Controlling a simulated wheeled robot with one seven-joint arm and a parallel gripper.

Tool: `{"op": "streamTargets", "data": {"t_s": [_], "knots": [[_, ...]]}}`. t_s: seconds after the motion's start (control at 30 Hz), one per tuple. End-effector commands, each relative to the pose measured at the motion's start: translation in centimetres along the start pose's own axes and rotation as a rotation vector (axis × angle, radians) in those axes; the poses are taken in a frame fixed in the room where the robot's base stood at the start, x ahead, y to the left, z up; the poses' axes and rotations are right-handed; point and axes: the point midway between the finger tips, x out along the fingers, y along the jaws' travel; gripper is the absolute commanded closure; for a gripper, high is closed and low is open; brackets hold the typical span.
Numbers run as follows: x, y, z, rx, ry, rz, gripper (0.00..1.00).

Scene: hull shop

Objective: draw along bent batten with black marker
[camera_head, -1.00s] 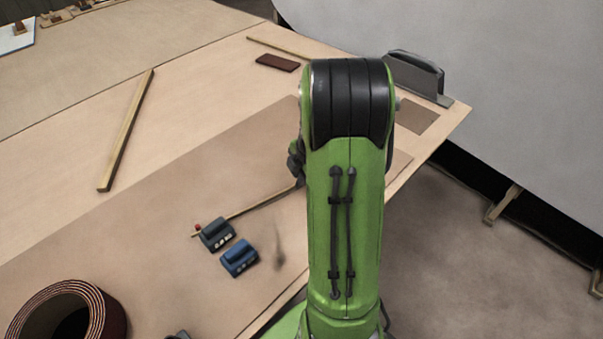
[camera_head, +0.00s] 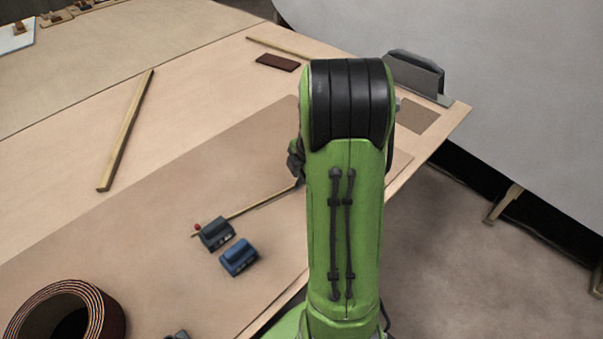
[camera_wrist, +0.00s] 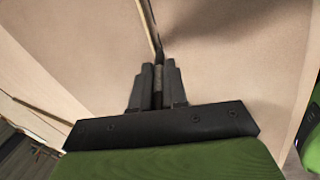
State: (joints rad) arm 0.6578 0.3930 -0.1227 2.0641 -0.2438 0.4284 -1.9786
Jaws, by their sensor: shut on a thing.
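The batten (camera_head: 262,204) is a thin wooden strip on the brown sheet (camera_head: 150,240). Its left end is by the dark grey weight (camera_head: 216,234), and its right part goes behind my arm. In the wrist view the batten (camera_wrist: 147,22) runs from the top edge down to my fingertips. My gripper (camera_wrist: 157,72) is shut on a dark, slim, upright thing, which looks like the black marker (camera_wrist: 158,78). Its tip is at or very near the batten; I cannot tell whether it touches the sheet. My arm hides most of my gripper in the head view. No drawn line can be made out.
A blue weight (camera_head: 239,257) sits just in front of the dark grey one. A coiled roll (camera_head: 68,312) is at the lower left. A loose wooden strip (camera_head: 126,130), a brown block (camera_head: 277,62) and a grey holder (camera_head: 415,75) lie farther back. The table edge is at the right.

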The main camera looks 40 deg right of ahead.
Motion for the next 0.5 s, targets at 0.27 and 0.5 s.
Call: {"op": "streamTargets", "data": {"t_s": [0.27,0.5], "knots": [[0.26,-0.08,0.00,0.000,0.000,0.000,1.00],[0.43,-0.13,0.00,0.000,0.000,0.000,1.00]]}}
